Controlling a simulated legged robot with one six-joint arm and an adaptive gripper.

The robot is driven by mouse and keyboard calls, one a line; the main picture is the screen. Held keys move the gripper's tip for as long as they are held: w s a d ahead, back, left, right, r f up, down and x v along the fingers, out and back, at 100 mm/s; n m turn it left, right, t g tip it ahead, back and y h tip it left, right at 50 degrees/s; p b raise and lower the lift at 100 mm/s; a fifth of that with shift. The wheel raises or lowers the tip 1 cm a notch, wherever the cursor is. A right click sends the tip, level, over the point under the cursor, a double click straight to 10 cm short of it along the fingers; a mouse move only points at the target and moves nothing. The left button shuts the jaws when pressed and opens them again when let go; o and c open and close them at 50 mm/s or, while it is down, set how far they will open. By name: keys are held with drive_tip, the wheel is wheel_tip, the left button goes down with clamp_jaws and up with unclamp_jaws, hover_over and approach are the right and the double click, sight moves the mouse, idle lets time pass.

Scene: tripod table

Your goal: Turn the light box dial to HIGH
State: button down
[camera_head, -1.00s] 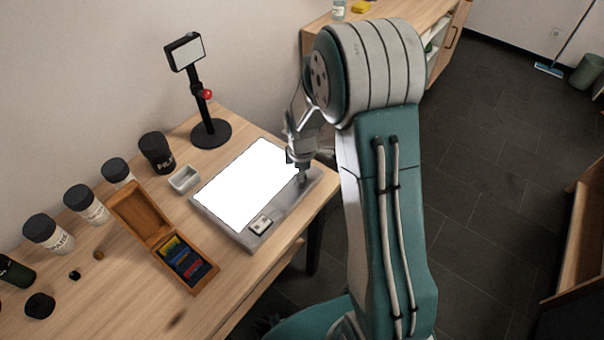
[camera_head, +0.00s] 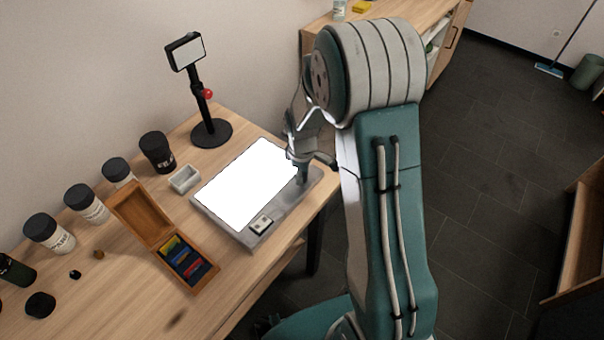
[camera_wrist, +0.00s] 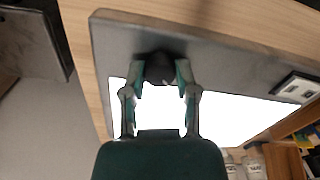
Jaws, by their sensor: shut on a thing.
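The light box (camera_head: 222,222) lies on the table with its panel glowing white, and its grey frame (camera_wrist: 225,52) also shows in the wrist view. The dark dial (camera_wrist: 160,70) sits on the frame near one corner. My gripper (camera_wrist: 161,72) is shut on the dial, with one finger on each side of it. In the head view my gripper (camera_head: 303,178) is at the right end of the light box, and the dial is mostly hidden behind it. I cannot read any marks around the dial.
A small switch (camera_head: 261,223) sits on the box's front edge. An open wooden case (camera_head: 142,212) with coloured items, a small white dish (camera_head: 184,179), a phone stand (camera_head: 211,132) and several black-lidded jars (camera_head: 157,152) stand left and behind.

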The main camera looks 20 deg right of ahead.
drive_tip(key=m, duration=0.5)
drive_tip(key=shift+m, duration=0.3)
drive_tip(key=m, duration=1.2)
drive_tip(key=shift+f+m, duration=0.1)
drive_tip(key=shift+m, duration=0.2)
drive_tip(key=m, duration=0.5)
drive_tip(key=shift+a, duration=0.1)
drive_tip(key=shift+m, duration=0.4)
drive_tip(key=shift+c, duration=1.9)
unclamp_jaws()
